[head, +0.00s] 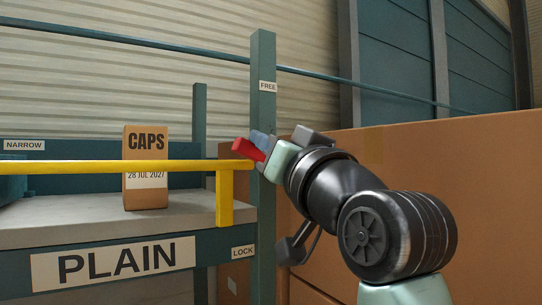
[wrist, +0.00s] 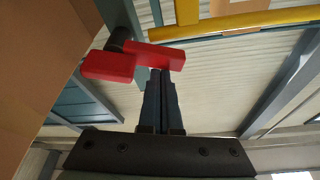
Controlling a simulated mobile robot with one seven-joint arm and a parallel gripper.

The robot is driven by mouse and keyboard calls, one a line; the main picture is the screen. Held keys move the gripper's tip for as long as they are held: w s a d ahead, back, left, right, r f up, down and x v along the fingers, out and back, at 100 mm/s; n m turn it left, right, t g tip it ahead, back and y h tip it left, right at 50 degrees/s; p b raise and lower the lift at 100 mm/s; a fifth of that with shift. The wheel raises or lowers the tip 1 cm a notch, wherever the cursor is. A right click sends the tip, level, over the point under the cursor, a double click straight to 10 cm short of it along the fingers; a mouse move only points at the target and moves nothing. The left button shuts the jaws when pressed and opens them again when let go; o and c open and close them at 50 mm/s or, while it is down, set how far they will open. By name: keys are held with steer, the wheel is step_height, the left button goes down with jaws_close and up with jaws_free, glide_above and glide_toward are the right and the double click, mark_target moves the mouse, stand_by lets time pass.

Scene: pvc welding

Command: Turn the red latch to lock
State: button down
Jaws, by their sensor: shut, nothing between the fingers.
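The red latch (head: 249,149) is beside the teal post, at about the height of the yellow rail's end, partly hidden by my gripper. In the wrist view the latch (wrist: 108,66) shows as a red bar with a second red piece, by a dark round pivot. A FREE label (head: 267,86) is above it on the post, and a LOCK label (head: 243,251) is below. My gripper (head: 262,141) is shut and empty. In the wrist view its closed fingertips (wrist: 159,72) reach the latch's edge; I cannot tell whether they touch.
The yellow rail (head: 110,167) runs leftwards from the post above a grey shelf (head: 90,222). A CAPS box (head: 146,182) stands on that shelf behind the rail. A large brown box wall (head: 440,165) is behind my arm. The space above the rail is open.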

steer(key=n, duration=0.1)
steer(key=f+n+y+b, duration=0.1)
steer(key=n+b, duration=0.1)
steer(key=shift+s+a+f+g, duration=0.2)
steer(key=shift+a+f+g, duration=0.1)
steer(key=shift+g, duration=0.1)
steer(key=shift+r, duration=0.1)
stand_by(0.5)
step_height(320, 180, up, 4)
steer(key=r+p, duration=0.1)
steer(key=p, duration=0.3)
steer(key=f+b+v, duration=0.1)
steer(key=b+v, duration=0.4)
steer(key=v, duration=0.5)
steer(key=shift+w+f, duration=0.2)
steer(key=shift+f, duration=0.1)
steer(key=shift+d, duration=0.2)
